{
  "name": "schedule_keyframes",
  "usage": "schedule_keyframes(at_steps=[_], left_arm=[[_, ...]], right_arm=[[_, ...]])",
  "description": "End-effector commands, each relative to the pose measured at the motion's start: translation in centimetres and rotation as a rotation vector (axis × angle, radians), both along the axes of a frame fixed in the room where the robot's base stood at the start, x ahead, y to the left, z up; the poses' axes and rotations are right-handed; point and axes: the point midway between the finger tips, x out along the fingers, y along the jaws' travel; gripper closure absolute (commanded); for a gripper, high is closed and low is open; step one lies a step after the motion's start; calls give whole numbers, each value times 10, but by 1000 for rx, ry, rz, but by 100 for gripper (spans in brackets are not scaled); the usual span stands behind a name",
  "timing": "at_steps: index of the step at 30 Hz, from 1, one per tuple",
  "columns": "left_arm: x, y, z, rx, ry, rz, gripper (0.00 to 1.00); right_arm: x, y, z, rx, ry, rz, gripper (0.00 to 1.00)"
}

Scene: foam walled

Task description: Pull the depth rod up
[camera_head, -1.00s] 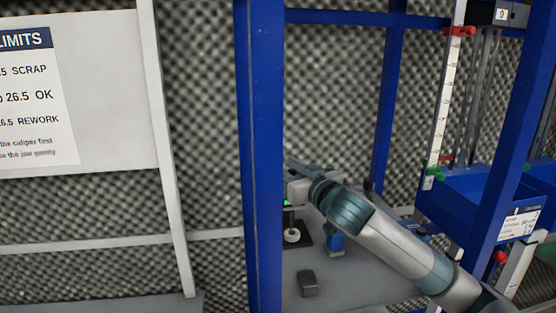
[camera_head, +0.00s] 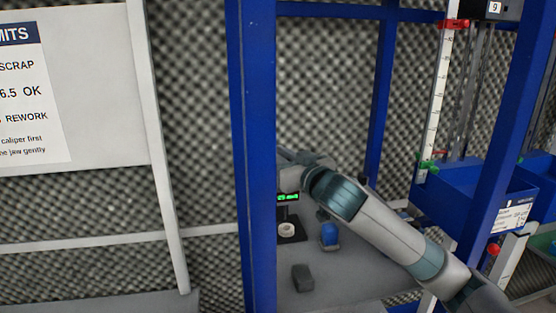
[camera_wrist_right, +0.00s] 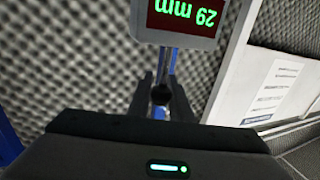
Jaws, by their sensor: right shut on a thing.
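My right gripper (camera_wrist_right: 161,93) is shut on a small dark round knob (camera_wrist_right: 161,96), which looks like the end of the depth rod. The rod itself is hidden there. My left gripper is out of view.
A blue upright post (camera_head: 250,150) stands just left of my gripper. On the grey table lie a blue object (camera_head: 330,233) and a dark block (camera_head: 303,278). A blue bin (camera_head: 465,200) and a white scale (camera_head: 436,95) are at the right. A limits sign (camera_head: 30,95) hangs left.

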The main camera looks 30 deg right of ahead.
Motion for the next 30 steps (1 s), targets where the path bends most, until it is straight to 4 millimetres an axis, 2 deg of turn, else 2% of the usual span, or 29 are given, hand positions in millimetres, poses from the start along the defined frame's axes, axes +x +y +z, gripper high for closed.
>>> schedule_keyframes(at_steps=[1, 5, 14, 15, 17, 30], left_arm=[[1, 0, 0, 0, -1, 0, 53], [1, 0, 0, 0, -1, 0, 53], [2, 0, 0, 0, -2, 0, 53], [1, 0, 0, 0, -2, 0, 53], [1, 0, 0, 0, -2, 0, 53], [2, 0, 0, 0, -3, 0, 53]], right_arm=[[0, -1, 10, 1, -6, -3, 100], [0, -1, 25, 0, -3, -2, 100], [0, 0, 26, -1, 0, 0, 100], [0, 0, 26, -1, 0, 0, 74], [0, 0, 26, -1, 0, 0, 62], [0, -1, 26, 0, 0, 1, 62]])
